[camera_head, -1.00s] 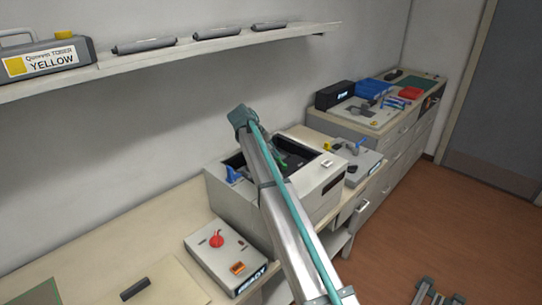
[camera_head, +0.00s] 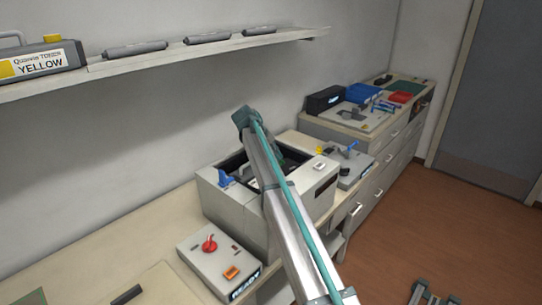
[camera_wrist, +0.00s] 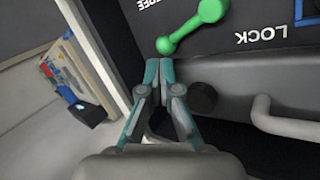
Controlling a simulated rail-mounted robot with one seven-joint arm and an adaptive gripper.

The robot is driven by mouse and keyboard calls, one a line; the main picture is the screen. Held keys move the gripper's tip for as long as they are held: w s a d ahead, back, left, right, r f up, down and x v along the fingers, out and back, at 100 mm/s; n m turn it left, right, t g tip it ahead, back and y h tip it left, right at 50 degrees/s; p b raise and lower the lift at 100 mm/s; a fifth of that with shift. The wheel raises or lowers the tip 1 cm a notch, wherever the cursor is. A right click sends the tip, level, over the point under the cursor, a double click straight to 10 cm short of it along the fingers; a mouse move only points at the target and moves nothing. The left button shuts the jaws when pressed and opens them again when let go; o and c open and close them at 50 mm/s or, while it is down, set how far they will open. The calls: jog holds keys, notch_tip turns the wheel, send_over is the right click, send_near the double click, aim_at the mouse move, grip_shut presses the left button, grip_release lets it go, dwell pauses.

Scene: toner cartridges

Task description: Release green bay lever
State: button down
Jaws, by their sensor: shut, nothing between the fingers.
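The green bay lever (camera_wrist: 190,27) shows at the top of the wrist view, a green bar with a large round end and a smaller one. It lies on a dark panel with upside-down LOCK lettering at its right and partly cut-off lettering at its upper left. My gripper (camera_wrist: 158,62) is shut and empty, its fingertips just below the lever's smaller end; I cannot tell whether they touch. In the head view the grey printer (camera_head: 232,208) stands on the bench, and my arm crosses over it, hiding my gripper and the lever.
A grey bar handle (camera_wrist: 262,118) and a dark round knob (camera_wrist: 202,96) are close to my fingers. A blue lever (camera_head: 226,178) stands at the printer's left. A control box with a red knob (camera_head: 209,245) stands in front. A shelf (camera_head: 150,68) holds toner above.

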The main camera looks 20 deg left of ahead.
jog(key=shift+s+d, duration=0.1)
jog(key=shift+s, duration=0.7)
jog(key=shift+r, duration=0.1)
jog(key=w+a+r+b, duration=0.1)
jog(key=w+a+r, duration=0.2)
jog(key=a+r, duration=0.4)
jog(key=shift+w+a+r, duration=0.25)
jog(key=shift+a+r, duration=0.05)
jog(key=shift+r, duration=1.85)
